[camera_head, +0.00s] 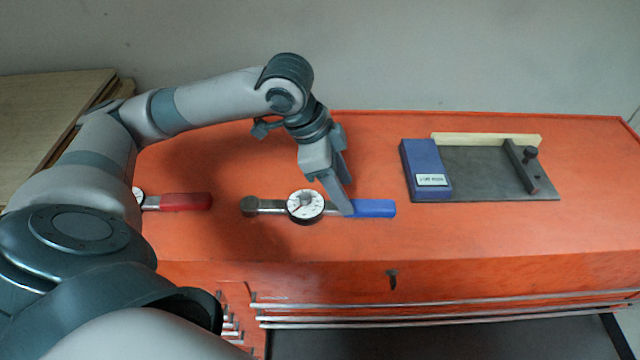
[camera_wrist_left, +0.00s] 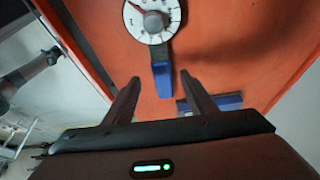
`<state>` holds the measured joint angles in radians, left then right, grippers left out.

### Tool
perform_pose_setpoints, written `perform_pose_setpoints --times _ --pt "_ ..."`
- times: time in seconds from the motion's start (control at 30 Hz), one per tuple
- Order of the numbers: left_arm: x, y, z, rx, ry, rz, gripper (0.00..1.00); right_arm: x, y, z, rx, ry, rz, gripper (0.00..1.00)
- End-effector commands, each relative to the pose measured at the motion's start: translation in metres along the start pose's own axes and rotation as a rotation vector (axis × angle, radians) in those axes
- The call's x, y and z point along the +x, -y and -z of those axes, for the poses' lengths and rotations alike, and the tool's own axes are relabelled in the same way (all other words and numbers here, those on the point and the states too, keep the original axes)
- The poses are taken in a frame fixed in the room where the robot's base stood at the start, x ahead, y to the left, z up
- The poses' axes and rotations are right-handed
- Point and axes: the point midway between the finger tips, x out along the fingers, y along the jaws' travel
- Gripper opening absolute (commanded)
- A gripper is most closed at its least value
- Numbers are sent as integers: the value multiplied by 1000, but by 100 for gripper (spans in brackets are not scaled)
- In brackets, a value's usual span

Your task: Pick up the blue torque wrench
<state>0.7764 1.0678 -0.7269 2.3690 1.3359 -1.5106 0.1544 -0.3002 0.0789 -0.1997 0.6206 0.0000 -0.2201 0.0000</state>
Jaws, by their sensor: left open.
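The blue torque wrench (camera_head: 375,208) lies flat on the orange cabinet top, with a round white dial (camera_head: 305,206) at its middle and a dark head at its left end. My left gripper (camera_head: 345,208) is above the blue handle, near the dial end, and partly covers it. In the left wrist view the blue handle (camera_wrist_left: 162,78) points down between the two open fingers of the left gripper (camera_wrist_left: 160,85). The gripper holds nothing. Whether the fingertips reach down beside the handle is hard to tell. My right gripper is not in view.
A red-handled wrench (camera_head: 185,202) lies to the left, partly hidden by my arm. A dark plate with a blue box (camera_head: 425,168) and a pale strip stands at the right. The orange cabinet top (camera_head: 480,230) is clear in front of it. A wall is behind.

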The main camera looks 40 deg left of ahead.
Motion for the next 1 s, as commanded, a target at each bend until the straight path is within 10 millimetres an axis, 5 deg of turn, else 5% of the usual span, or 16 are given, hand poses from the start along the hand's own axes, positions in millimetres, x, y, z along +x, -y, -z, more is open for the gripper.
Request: perform_pose_setpoints --times 0.4,0.93,1.0 --pt "44 2 0 0 1 -2 51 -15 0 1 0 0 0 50" --pt "48 3 0 1 0 0 51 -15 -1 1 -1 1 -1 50" --pt "48 3 0 1 0 0 36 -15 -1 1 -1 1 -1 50"
